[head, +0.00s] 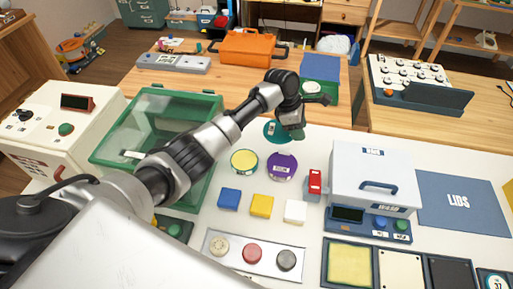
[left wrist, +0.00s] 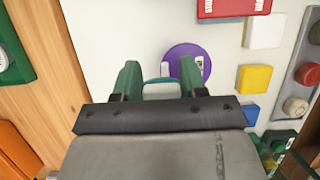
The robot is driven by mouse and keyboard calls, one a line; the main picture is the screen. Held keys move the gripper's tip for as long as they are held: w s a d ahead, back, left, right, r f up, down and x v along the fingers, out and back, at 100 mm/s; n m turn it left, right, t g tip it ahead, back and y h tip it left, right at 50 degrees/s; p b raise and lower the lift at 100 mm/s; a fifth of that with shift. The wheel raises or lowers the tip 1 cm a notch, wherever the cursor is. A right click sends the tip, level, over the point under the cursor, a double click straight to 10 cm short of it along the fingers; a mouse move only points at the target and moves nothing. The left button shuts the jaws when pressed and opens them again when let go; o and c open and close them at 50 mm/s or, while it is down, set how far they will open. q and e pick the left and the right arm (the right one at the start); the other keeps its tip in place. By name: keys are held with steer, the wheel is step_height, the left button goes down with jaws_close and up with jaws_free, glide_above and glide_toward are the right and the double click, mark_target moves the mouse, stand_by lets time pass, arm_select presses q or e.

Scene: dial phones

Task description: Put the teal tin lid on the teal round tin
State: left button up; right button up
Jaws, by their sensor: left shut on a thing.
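My left gripper (head: 291,131) is over the far middle of the white table, pointing down. A teal round piece (head: 272,132) shows beneath and beside its fingers. In the left wrist view, the green fingers of my left gripper (left wrist: 161,82) are shut on a teal-edged piece with a pale middle, which I take as the teal tin lid (left wrist: 160,80). The fingers and gripper body hide most of it. I cannot tell the lid from the teal round tin here, or whether they touch. My right gripper is not in view.
A purple tin (head: 281,167) and a yellow tin (head: 244,161) stand just nearer. Blue, yellow and white blocks (head: 294,211) lie in front. A green clear-lidded case (head: 158,111) is left; a white box (head: 375,165) and blue LIDS mat (head: 436,205) are right.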

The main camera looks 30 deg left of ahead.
mark_target(276, 137)
arm_select(q)
steer(key=s+a+f, duration=0.1)
steer(key=s+a+f+p, duration=0.1)
steer(key=s+a, duration=0.1)
steer(key=s+a+p, duration=0.1)
steer(key=a, duration=0.1)
steer(key=shift+s+f, duration=0.3)
steer(key=shift+f, duration=0.1)
steer(key=s+a+f, duration=0.1)
steer(key=a+f+p, duration=0.1)
steer(key=s+a+f, duration=0.1)
steer(key=shift+s+a+f, duration=0.3)
steer(key=shift+a+f, duration=0.1)
step_height(276, 137, down, 3)
steer(key=shift+f, duration=0.35)
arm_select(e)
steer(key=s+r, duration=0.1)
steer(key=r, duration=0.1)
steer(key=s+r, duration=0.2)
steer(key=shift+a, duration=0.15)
